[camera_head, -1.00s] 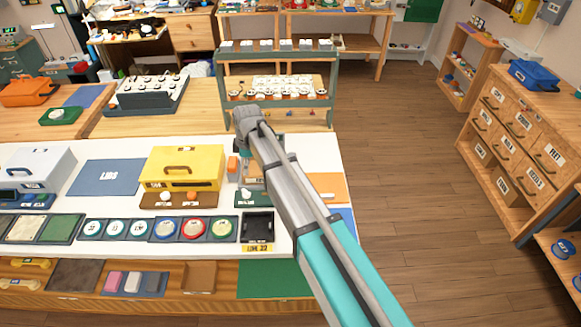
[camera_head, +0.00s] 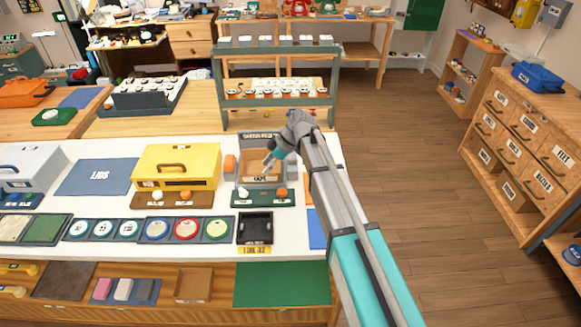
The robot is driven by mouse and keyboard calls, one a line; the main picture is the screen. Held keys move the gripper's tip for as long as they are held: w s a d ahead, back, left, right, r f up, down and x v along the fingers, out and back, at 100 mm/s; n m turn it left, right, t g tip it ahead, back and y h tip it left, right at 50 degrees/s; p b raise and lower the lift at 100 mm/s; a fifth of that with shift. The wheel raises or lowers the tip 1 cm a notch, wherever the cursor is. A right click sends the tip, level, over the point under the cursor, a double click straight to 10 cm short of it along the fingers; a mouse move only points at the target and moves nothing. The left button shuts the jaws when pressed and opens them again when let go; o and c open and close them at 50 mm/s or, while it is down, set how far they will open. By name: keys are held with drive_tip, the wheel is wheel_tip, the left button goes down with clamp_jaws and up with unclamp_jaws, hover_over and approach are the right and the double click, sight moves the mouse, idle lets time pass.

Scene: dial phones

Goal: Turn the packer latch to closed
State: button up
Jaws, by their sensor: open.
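A grey box-like unit with a brown inside and a dark sign along its back (camera_head: 243,172) stands on the white counter; it appears to be the packer, but its lettering is too small to read. A green base (camera_head: 262,201) in front of it carries a white knob (camera_head: 243,193) and an orange knob (camera_head: 281,192). I cannot tell which part is the latch. My gripper (camera_head: 269,162) is open, with teal fingertips pointing down-left over the unit's middle. It covers part of the unit, and I cannot tell whether it touches.
A yellow box (camera_head: 178,160) with brown-based knobs stands to the left. A black tray (camera_head: 255,228) lies in front, beside a row of round dials (camera_head: 187,229). The floor at right is clear.

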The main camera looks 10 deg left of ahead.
drive_tip(key=w+d+y+b, duration=0.1)
drive_tip(key=w+d+f+y+b, duration=0.1)
drive_tip(key=d, duration=0.1)
drive_tip(key=shift+b, duration=0.4)
drive_tip(key=shift+w+d+f+y+b, duration=0.1)
drive_tip(key=shift+w+d+y+b, duration=0.2)
drive_tip(key=shift+d+y+b, duration=0.2)
drive_tip(key=shift+w+d+y+b, duration=0.3)
drive_tip(key=shift+d+y+b, duration=0.1)
drive_tip(key=shift+d+b, duration=0.1)
drive_tip(key=shift+w+d+r+y+b, duration=0.15)
drive_tip(key=shift+w+d+y+b, duration=0.15)
drive_tip(key=shift+d, duration=0.2)
drive_tip(key=shift+w+d+r+y+b, duration=0.1)
drive_tip(key=shift+w+d+y+b, duration=0.15)
drive_tip(key=shift+d, duration=0.2)
drive_tip(key=shift+s+a, duration=0.1)
drive_tip(key=s+a+r+m+t+h+p, duration=0.1)
drive_tip(key=s+a+r+m+h+p, duration=0.2)
drive_tip(key=a+h+p, duration=0.3)
drive_tip(key=s+a+r+m+t+h+p, duration=0.1)
drive_tip(key=s+a+r+m+h+p, duration=0.3)
drive_tip(key=a+p, duration=0.4)
drive_tip(key=s+m+h+p, duration=0.1)
drive_tip(key=s+m+p, duration=0.1)
drive_tip(key=shift+t+h+p, duration=0.35)
drive_tip(key=shift+t+p, duration=0.05)
drive_tip(key=shift+s+a+f, duration=0.1)
